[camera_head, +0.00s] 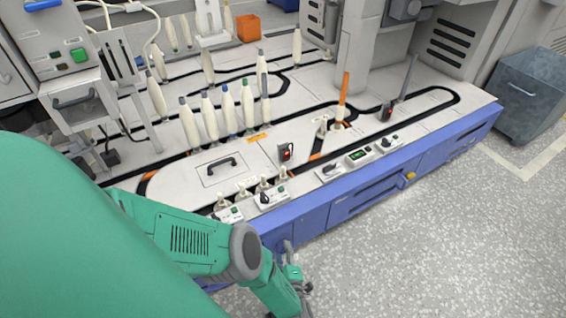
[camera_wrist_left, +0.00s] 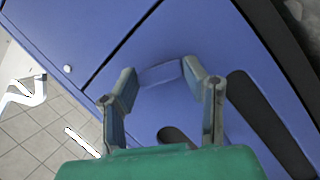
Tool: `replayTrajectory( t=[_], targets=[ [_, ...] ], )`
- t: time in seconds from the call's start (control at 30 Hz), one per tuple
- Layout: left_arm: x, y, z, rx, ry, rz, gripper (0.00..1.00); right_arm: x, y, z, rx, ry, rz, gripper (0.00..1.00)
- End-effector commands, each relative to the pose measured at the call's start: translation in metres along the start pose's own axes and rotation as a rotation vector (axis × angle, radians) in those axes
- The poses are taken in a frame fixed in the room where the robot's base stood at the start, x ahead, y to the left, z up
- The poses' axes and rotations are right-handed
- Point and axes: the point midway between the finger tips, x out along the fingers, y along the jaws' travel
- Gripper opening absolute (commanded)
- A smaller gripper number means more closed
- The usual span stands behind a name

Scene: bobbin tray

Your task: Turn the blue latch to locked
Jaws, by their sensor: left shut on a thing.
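The blue latch (camera_wrist_left: 160,74) is a blue bar on the blue cabinet front (camera_wrist_left: 165,30), between the fingertips of my left gripper (camera_wrist_left: 160,82) in the left wrist view. The gripper is shut on it, one finger at each end. The latch looks slightly tilted in that view. In the head view my left gripper (camera_head: 298,279) is low in front of the cabinet's blue front (camera_head: 350,205), partly hidden by my own arm, and I cannot make out the latch clearly there. My right gripper is in neither view.
Above the blue front is a white worktop (camera_head: 225,170) with black tracks and several upright white bobbins (camera_head: 248,105). Control boxes (camera_head: 272,198) line its front edge. A yellow knob (camera_head: 410,175) sits on the front farther right. The speckled floor (camera_head: 440,250) is clear.

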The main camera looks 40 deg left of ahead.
Motion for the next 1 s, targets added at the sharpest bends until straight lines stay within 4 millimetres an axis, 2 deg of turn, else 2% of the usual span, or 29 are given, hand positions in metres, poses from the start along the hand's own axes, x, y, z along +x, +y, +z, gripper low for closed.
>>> replayTrajectory(
  t=[0.37,1.0],
  targets=[
    [-0.0014,-0.0001,0.0008,0.099,-0.004,-0.044,0.11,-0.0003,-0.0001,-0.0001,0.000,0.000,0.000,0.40],
    [-0.0023,0.0024,0.0025,0.628,-0.006,-0.263,0.11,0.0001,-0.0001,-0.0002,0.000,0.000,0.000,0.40]
  ],
)
